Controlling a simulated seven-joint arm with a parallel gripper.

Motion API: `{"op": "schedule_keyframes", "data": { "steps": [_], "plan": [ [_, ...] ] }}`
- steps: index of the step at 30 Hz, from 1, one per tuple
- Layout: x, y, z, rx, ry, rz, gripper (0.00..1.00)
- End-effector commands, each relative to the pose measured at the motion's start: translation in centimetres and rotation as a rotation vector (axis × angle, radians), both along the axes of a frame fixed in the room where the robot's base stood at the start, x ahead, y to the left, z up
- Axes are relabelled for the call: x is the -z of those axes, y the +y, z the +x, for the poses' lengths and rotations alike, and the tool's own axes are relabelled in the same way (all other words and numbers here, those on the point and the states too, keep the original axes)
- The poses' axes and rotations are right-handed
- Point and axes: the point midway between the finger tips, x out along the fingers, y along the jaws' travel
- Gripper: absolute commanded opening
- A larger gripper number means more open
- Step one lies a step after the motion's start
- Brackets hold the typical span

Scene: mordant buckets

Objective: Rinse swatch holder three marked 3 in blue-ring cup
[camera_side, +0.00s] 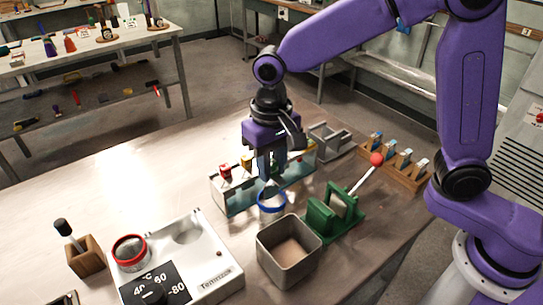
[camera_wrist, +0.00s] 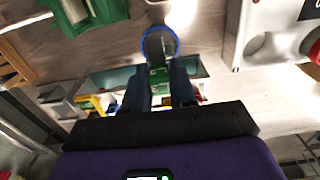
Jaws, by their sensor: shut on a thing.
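My gripper (camera_side: 272,176) points down above the blue-ring cup (camera_side: 272,207). In the wrist view my gripper (camera_wrist: 160,88) is shut on a green swatch holder (camera_wrist: 159,76). The holder's far end lines up with the blue-ring cup (camera_wrist: 177,42) in that view; I cannot tell whether it is inside the cup or above it. No number can be read on the held holder.
A grey square bin (camera_side: 275,262) stands in front of the cup. A green press (camera_side: 322,220) with a red-knobbed lever is to the right. A white heater unit (camera_side: 205,262) with a red-ring cup (camera_side: 130,250) is at front left.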

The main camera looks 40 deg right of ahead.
Motion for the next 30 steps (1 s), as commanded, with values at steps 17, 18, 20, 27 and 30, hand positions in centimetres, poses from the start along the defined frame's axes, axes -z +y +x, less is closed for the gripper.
{"op": "schedule_keyframes", "data": {
  "steps": [17, 18, 20, 27, 30],
  "plan": [
    [3.5, 0.0, 0.0, 0.0, 0.002, -0.001, 0.0],
    [3.7, 0.0, 0.0, 0.0, 0.001, -0.001, 0.0],
    [4.1, 0.0, 0.0, 0.0, 0.002, -0.001, 0.0],
    [5.5, 0.0, 0.0, 0.001, 0.002, -0.001, 0.0],
    [5.9, 0.0, 0.0, 0.001, 0.001, -0.001, 0.0]
  ]
}}
